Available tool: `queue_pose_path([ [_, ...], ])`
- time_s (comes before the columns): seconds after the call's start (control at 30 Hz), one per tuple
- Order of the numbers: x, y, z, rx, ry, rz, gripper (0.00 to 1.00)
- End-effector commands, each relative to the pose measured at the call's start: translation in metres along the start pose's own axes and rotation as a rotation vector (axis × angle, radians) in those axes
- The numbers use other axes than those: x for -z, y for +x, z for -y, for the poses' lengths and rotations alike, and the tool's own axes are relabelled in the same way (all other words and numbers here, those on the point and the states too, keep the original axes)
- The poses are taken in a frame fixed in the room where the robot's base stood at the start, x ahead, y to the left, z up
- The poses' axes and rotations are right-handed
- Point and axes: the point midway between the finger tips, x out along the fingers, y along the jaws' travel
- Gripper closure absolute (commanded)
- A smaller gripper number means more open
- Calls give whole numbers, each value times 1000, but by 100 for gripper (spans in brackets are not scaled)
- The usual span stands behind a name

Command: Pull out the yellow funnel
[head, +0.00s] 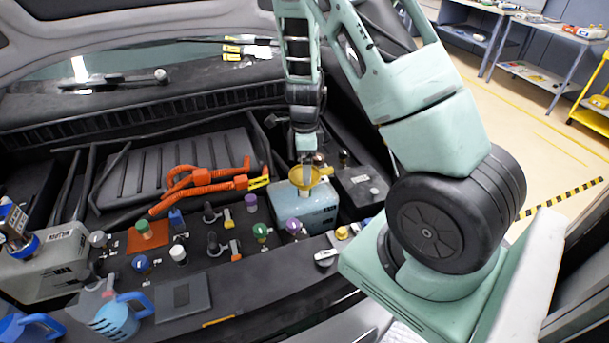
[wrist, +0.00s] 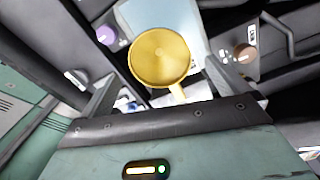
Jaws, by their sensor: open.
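The yellow funnel (head: 296,178) sits on top of the pale blue-white coolant tank (head: 300,209) in the engine bay. In the wrist view, the funnel's round bowl (wrist: 160,50) is seen from above, with its small tab pointing toward my gripper. My gripper (head: 310,162) is over the funnel in the head view and hides part of it. In the wrist view, the fingers of my gripper (wrist: 163,75) are spread, one on each side of the tab. I cannot tell whether they touch it.
Orange hoses (head: 200,180) lie left of the tank. Several coloured caps, including a purple one (head: 250,201), stand around it. A dark box (head: 362,187) is close on the right. A blue jug (head: 118,315) and a grey canister (head: 50,265) stand at the left.

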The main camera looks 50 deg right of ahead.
Motion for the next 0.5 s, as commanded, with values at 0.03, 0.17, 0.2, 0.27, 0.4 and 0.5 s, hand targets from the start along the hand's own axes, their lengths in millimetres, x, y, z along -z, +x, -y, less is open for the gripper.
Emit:
queue_pose_path([
  [0.03, 1, 10, 0, -3, 2, -1, 0],
  [0.17, 1, 31, -1, -4, 2, 0, 0],
  [0.2, 1, 36, 0, -3, 1, -1, 0],
  [0.27, 1, 43, 0, -2, -1, -1, 0],
  [0.4, 0, 54, 0, 0, 0, 0, 0],
  [0.5, 0, 57, 0, 1, 0, 0, 0],
])
